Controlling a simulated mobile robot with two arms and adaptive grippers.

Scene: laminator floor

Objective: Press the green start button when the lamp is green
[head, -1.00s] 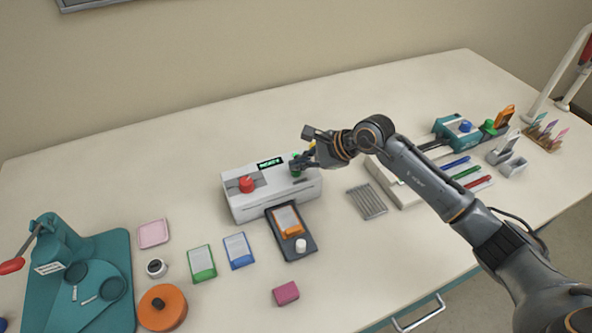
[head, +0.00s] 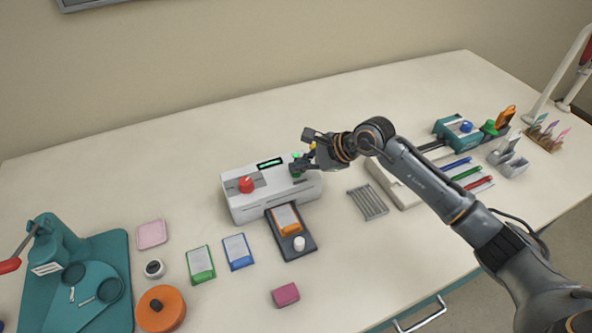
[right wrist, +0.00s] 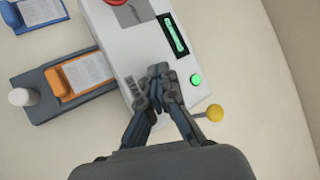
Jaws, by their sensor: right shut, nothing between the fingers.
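The white laminator (head: 255,207) stands mid-table with a red knob (head: 246,185) and a dark display (head: 270,163) with a lit green bar. In the right wrist view the display (right wrist: 174,35) shows a green bar, and a round bright green light or button (right wrist: 196,79) glows beside it. I cannot tell whether this is the lamp or the start button. My right gripper (head: 300,165) is shut and empty over the machine's right end. In the wrist view its fingertips (right wrist: 161,75) are left of the green disc and hide part of the panel. My left gripper is not in view.
A dark tray (head: 291,233) with an orange-edged card and white knob sticks out from the laminator's front. A yellow ball lever (right wrist: 215,112) is close to my right fingers. Green (head: 201,264) and blue (head: 238,251) cards lie left. A ridged grey rack (head: 368,202) lies right.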

